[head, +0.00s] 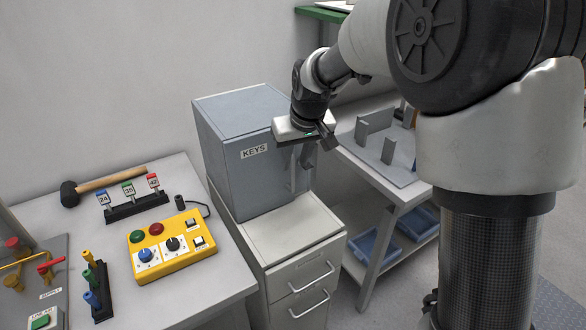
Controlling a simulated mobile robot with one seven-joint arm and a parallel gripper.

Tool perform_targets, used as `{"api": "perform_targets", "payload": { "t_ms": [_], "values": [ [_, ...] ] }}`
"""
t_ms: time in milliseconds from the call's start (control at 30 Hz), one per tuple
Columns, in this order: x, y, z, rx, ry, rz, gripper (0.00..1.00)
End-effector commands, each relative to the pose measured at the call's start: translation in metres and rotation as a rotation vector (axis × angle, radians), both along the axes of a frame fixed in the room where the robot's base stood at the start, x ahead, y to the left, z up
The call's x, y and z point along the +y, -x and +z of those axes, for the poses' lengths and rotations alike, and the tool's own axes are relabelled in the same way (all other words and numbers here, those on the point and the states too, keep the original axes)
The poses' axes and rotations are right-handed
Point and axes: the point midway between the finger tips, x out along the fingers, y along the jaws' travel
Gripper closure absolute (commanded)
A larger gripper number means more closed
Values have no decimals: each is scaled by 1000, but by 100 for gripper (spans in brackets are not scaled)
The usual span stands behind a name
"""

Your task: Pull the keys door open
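The grey-blue keys cabinet (228,165) stands on a white drawer unit, in the middle of the head view. Its front door (256,185) carries a "KEYS" label (254,152) and looks shut. A pale upright handle (292,172) shows near the door's right edge, below my gripper. My gripper (318,152) is at the upper right of the door, with its fingers close to the cabinet's right edge. Whether the fingers touch the handle or are closed cannot be made out at this size.
The white drawer unit (290,243) below has two bar handles. At right is a workbench (345,152) with a grey fixture and blue bins below.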

Motion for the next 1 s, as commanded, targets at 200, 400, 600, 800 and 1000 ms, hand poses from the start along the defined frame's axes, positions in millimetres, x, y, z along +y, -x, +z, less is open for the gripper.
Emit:
{"api": "perform_targets", "payload": {
  "t_ms": [200, 400, 600, 800, 1000],
  "values": [
    [6, -13, -34, 1, 0, 0, 72],
    [7, -18, -46, -1, 0, 0, 72],
    [8, -18, -47, -1, 0, 0, 72],
    [7, -18, -47, -1, 0, 0, 92],
    [7, -18, -47, -1, 0, 0, 100]
  ]
}}
